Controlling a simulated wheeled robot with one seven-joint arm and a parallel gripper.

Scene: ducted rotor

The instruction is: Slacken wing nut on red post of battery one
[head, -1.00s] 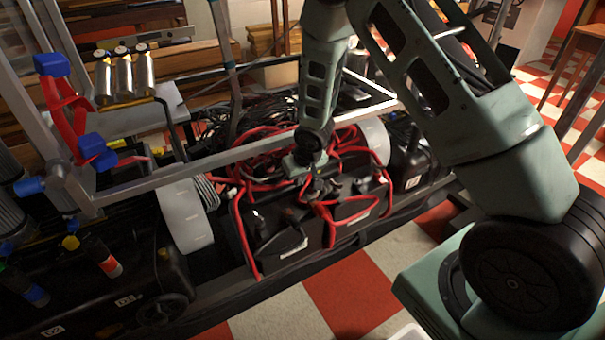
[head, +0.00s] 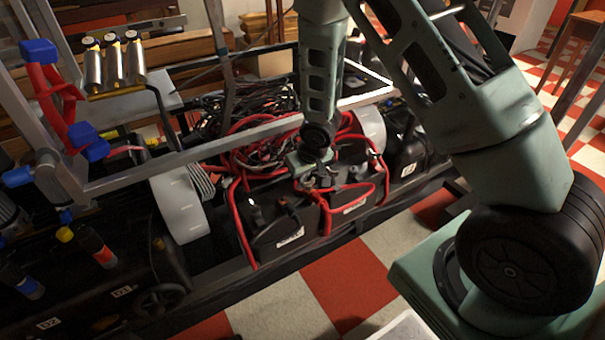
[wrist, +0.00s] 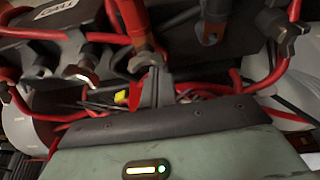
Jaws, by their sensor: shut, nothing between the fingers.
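Two black batteries stand side by side in the head view, the left one (head: 277,230) and the right one (head: 352,204). I cannot read which is battery one. My gripper (head: 318,180) is shut and empty, low over the crowded battery tops. In the wrist view, a red post (wrist: 135,22) has a grey wing nut (wrist: 145,60) at its end, just beyond my gripper's narrow fingers (wrist: 155,88). I cannot tell whether they touch. Another grey wing nut (wrist: 83,72) is to the left. An orange-brown post (wrist: 213,25) is to the right.
Red cables (head: 235,220) loop around and over the batteries. A metal frame bar (head: 190,158) runs close behind, with a dark tangle of wires (head: 265,105) beyond. A grey curved band (head: 180,205) stands left of the batteries.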

